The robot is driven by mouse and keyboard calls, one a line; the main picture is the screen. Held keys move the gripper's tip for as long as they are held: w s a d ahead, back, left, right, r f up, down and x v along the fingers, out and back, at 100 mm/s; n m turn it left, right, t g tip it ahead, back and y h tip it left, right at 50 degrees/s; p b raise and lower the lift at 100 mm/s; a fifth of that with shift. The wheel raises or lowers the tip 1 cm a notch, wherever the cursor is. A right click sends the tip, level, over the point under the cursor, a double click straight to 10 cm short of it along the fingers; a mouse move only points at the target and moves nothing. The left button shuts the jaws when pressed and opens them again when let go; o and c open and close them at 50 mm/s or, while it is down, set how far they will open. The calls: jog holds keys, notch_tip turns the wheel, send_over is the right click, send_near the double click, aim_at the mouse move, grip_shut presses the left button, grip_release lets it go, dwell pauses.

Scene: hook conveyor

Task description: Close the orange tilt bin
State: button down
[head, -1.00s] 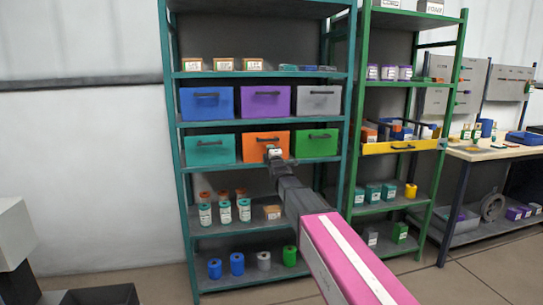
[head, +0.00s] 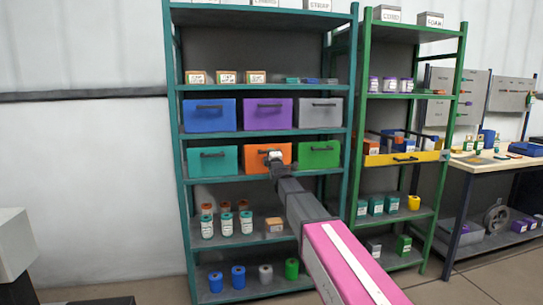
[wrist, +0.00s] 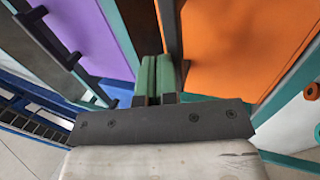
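The orange tilt bin (head: 258,164) is in the lower row of bins on the teal rack, between a teal bin and a green bin. Its front looks about flush with its neighbours in the head view; a slight tilt is hard to tell. Its orange front fills the upper right of the wrist view (wrist: 245,50). My gripper (head: 273,157) is in front of the orange bin and hides part of its front and handle. In the wrist view its green finger pads (wrist: 156,76) are together with nothing visible between them. Contact with the bin cannot be told.
The teal bin (head: 213,165) and green bin (head: 318,160) flank it. The purple bin (head: 268,106) is above, between the blue bin (head: 208,121) and grey bin (head: 320,119). A yellow-fronted tray (head: 385,159) sits on the green rack to the right.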

jog(key=shift+w+a+r, duration=0.1)
jog(key=shift+w+r, duration=0.1)
jog(key=shift+w, duration=0.15)
dwell(0.3)
jog(key=s+d, duration=0.4)
jog(key=s, duration=1)
jog(key=s+d+f+m+g+h, duration=0.2)
jog(key=s+d+f+m+g, duration=0.15)
jog(key=f, duration=0.65)
jog(key=s+d+f+m+g+h, duration=0.15)
jog(key=d+f+m+g, duration=0.3)
jog(key=f, duration=0.45)
jog(key=s+d+f+m+g+h, duration=0.25)
jog(key=d+f+m, duration=0.2)
jog(key=f, duration=0.55)
jog(key=s+d+f+m+g, duration=0.4)
jog(key=s+f, duration=0.3)
jog(key=s, duration=0.3)
jog(key=s+d+f+m+g, duration=0.4)
jog(key=s+f+g, duration=0.2)
jog(key=s+f, duration=0.2)
jog(key=shift+s+d+m+g, duration=0.15)
jog(key=shift+s+m+g, duration=0.2)
jog(key=shift+s, duration=0.85)
